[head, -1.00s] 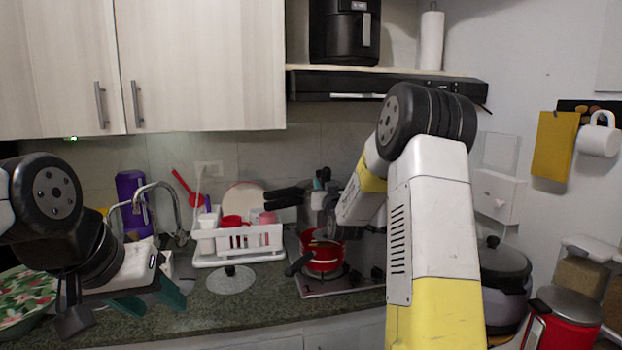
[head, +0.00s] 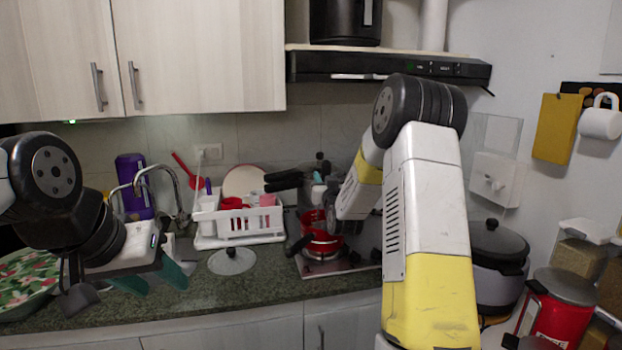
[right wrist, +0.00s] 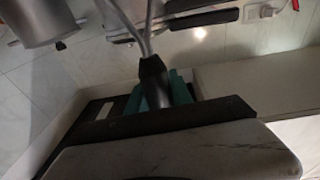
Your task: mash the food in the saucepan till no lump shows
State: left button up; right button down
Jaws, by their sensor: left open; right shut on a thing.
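The red saucepan (head: 322,246) stands on the stove at the back, its black handle pointing left. My right forearm and wrist cover part of it, and I cannot make out the food inside. My right gripper (right wrist: 165,92) has teal fingers shut on the dark handle of a tool (right wrist: 153,72) with two metal rods, seemingly the masher. In the head view my right wrist is just right of the saucepan; the tool's head cannot be made out. My left gripper (head: 152,281) is open and empty, at the left above the counter, well away from the saucepan.
A white dish rack (head: 238,232) with dishes stands left of the stove. A glass lid (head: 231,261) lies on the counter before it. The sink tap (head: 160,185) is behind my left gripper. A grey cooker (head: 498,262) and a red canister (head: 560,312) stand at right.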

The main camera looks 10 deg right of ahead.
jog(key=shift+s, duration=0.75)
jog(key=shift+f, duration=2.3)
jog(key=shift+r, duration=2.35)
jog(key=shift+w, duration=0.1)
